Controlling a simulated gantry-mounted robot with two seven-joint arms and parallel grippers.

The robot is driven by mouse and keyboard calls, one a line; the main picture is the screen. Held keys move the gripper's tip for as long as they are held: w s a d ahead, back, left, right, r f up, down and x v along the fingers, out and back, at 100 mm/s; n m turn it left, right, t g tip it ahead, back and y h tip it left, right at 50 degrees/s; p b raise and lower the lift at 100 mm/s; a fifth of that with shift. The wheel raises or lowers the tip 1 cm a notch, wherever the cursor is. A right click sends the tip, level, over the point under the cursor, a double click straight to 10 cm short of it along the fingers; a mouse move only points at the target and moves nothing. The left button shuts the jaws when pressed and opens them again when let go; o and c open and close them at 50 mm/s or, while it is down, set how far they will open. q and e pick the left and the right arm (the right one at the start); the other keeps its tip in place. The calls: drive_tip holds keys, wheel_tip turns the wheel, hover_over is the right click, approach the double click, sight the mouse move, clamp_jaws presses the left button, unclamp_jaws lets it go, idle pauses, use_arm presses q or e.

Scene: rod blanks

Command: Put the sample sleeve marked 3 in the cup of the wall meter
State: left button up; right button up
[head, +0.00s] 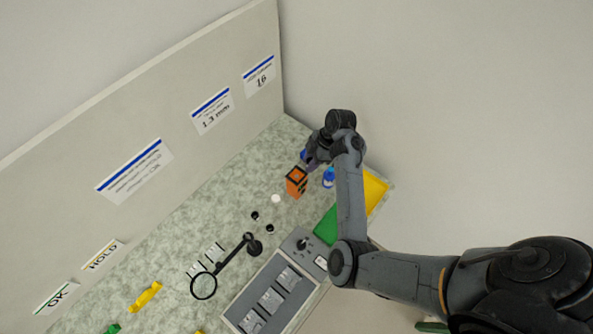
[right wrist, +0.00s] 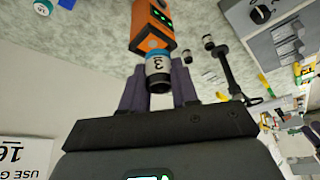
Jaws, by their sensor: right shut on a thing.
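The orange meter (head: 297,183) stands on the green mottled bench. It also shows at the top of the right wrist view (right wrist: 150,24), with lit green marks on a dark face. My right gripper (head: 310,160) is beside the meter, at its far side in the head view. In the right wrist view its purple-grey fingers (right wrist: 158,88) are shut on the sample sleeve marked 3 (right wrist: 158,72), a white-banded sleeve with a blue end. The sleeve appears right at the meter's near end; I cannot tell whether they touch. The meter's cup is not clearly visible. My left gripper is out of view.
A blue-and-white container (head: 328,178) stands close to my right arm. Green (head: 327,226) and yellow (head: 374,191) trays lie beneath that arm. Small black pieces (head: 255,215), a magnifier (head: 204,286) and a grey tray (head: 238,316) are nearer. The partition (head: 150,120) borders the bench.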

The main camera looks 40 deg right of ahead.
sight(293, 177)
drive_tip(key=w+a+f, duration=0.2)
drive_tip(key=w+a, duration=0.1)
drive_tip(key=shift+w+f, duration=0.1)
drive_tip(key=shift+f, duration=2.3)
drive_tip(key=shift+f, duration=0.1)
